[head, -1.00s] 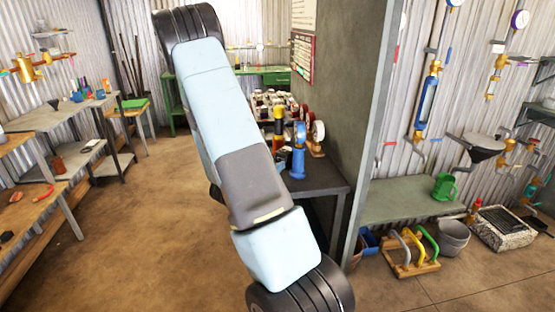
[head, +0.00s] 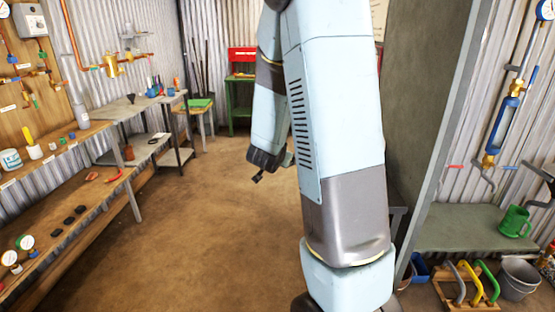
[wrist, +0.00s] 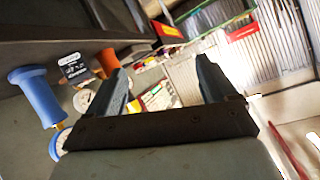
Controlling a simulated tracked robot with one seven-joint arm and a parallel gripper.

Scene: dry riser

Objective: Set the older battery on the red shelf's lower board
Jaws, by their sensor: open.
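My gripper (head: 262,175) hangs at mid-picture in the head view, left of my large arm link, over the floor in that picture. In the wrist view its two fingers (wrist: 163,82) stand apart with nothing between them. A red upright piece with a board (head: 242,58) stands at the back wall above a green bench; it may be the red shelf, and my arm hides what is right of it. A dark block with a white label (wrist: 73,68) shows in the wrist view; I cannot tell if it is a battery. No battery is clearly identifiable in the head view.
A long wooden bench (head: 60,235) with gauges and small dark pieces runs along the left. A grey table (head: 118,108) and a stool with a green top (head: 197,104) stand beyond it. A grey partition (head: 432,110) stands right of my arm. The brown floor (head: 200,210) between is clear.

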